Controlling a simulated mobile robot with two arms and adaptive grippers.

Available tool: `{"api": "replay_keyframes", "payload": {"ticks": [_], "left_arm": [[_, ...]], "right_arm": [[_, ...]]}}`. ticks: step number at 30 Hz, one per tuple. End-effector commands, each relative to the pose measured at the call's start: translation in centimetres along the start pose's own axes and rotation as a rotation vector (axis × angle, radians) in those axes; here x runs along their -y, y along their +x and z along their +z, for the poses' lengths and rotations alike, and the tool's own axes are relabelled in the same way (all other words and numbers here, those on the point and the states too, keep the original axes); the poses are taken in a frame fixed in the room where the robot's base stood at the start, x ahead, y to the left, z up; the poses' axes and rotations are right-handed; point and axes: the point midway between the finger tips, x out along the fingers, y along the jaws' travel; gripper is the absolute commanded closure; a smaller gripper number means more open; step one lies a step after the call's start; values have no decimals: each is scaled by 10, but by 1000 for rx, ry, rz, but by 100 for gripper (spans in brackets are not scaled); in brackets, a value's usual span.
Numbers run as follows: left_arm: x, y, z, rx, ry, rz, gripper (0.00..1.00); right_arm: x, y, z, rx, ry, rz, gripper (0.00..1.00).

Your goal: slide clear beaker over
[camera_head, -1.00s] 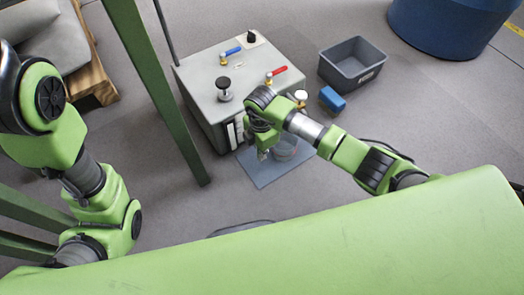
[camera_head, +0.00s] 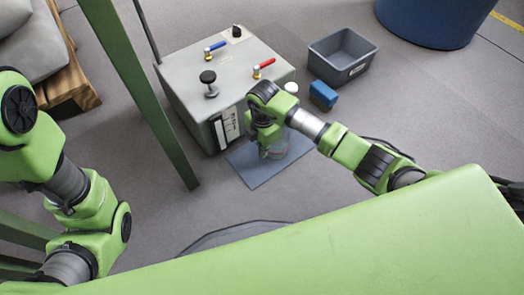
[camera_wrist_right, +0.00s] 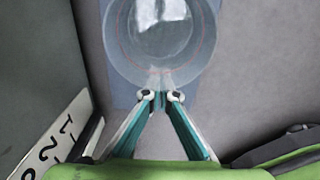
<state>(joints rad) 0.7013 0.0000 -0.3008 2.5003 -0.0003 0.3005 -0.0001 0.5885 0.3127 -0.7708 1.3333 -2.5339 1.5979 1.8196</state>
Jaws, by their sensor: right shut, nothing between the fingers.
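The clear beaker (camera_wrist_right: 160,40) stands on a blue mat (camera_wrist_right: 117,85) in the right wrist view, at the top middle. In the head view the beaker (camera_head: 278,150) is partly hidden behind my right wrist. My right gripper (camera_wrist_right: 161,96) is shut with nothing between its fingertips. The tips are at the near side of the beaker; I cannot tell whether they touch it. In the head view my right gripper (camera_head: 264,152) is low over the mat (camera_head: 258,174). My left arm is at the left edge, but its gripper is out of view.
A grey box (camera_head: 190,90) with red and blue valve handles and a black knob stands just behind the mat. A blue block (camera_head: 323,95) and a grey bin (camera_head: 345,57) are to its right. A green post (camera_head: 145,90) stands left.

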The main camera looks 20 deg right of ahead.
Motion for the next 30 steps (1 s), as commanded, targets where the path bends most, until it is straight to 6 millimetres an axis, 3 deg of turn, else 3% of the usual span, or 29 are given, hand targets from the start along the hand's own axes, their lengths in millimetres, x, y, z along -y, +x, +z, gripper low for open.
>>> {"api": "replay_keyframes", "payload": {"ticks": [12, 30], "left_arm": [[4, 20, 7, 0, 0, 0, 60], [5, 22, 8, 2, 0, 0, 60]], "right_arm": [[0, -2, 74, 2, 2, -1, 100], [2, -1, 82, 1, 2, -1, 100]]}}
